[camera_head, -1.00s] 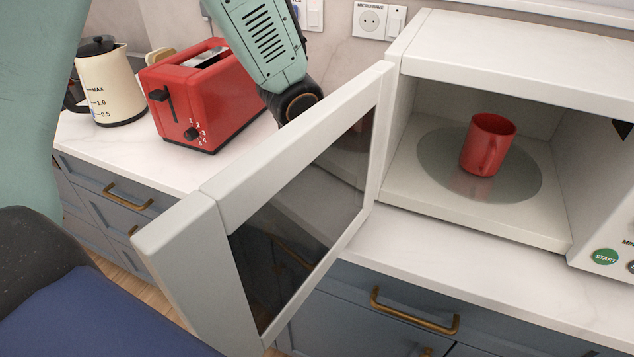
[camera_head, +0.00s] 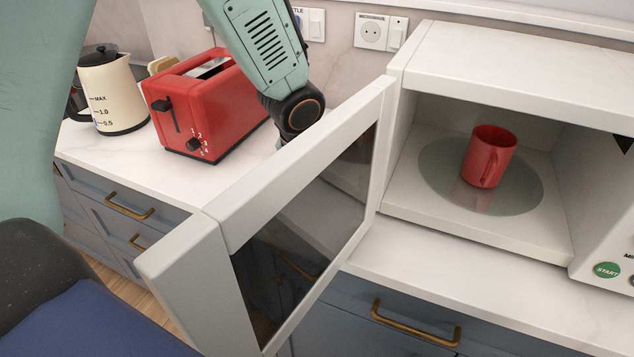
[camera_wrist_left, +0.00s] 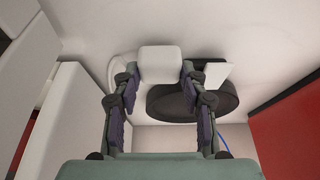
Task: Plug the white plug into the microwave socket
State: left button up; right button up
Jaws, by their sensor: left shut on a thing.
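The microwave socket (camera_head: 371,33) is a round socket in a white wall plate with a switch beside it, labelled MICROWAVE, above and left of the microwave (camera_head: 520,50). My left arm reaches down behind the open microwave door (camera_head: 290,165), which hides its gripper in the head view. In the left wrist view my left gripper (camera_wrist_left: 159,68) is shut on the white plug (camera_wrist_left: 161,62), with one finger on each side. The plug is apart from the socket. A black rounded thing (camera_wrist_left: 205,97) lies right behind it. My right gripper is not in view.
A red toaster (camera_head: 205,105) and a cream kettle (camera_head: 112,90) stand on the white counter (camera_head: 120,165) at left. A red mug (camera_head: 489,157) stands inside the open microwave. The door juts out in front of my left arm.

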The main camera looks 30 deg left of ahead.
pick_arm(q)
notch_tip(320, 180, up, 8)
jog(key=p, duration=0.4)
jog(key=shift+r, duration=0.55)
